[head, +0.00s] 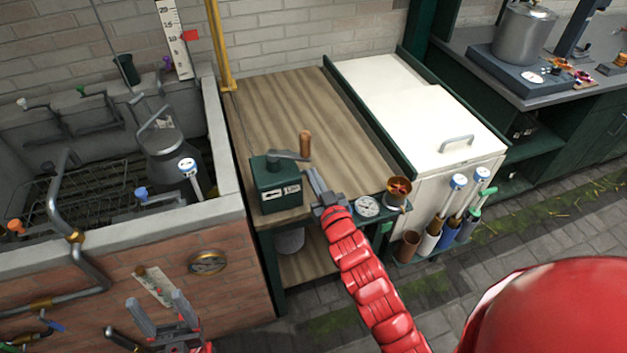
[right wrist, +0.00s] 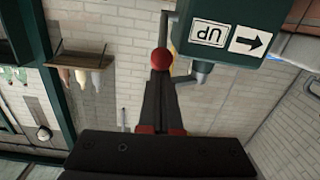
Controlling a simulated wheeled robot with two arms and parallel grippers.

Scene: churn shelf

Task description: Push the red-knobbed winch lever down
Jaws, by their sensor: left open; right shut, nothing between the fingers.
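The winch is a dark green box (head: 277,185) with a wooden-handled crank (head: 304,145), at the bench's left front corner. In the right wrist view the box (right wrist: 222,30) hangs upside down in the picture, with an inverted "UP" label and an arrow. The red knob (right wrist: 162,58) of the lever is just off the tips of my right gripper (right wrist: 155,82); I cannot tell if they touch. In the head view my right gripper (head: 316,180) is shut and empty, right of the box, and the knob is not visible there. My left gripper (head: 158,303) is open and empty, low at the left.
A brick-walled basin (head: 222,160) with a milk churn (head: 165,145) stands left of the wooden bench (head: 295,95). A gauge (head: 367,206) and a copper cup (head: 399,190) sit near my right gripper. A white chest (head: 430,120) with brushes stands right.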

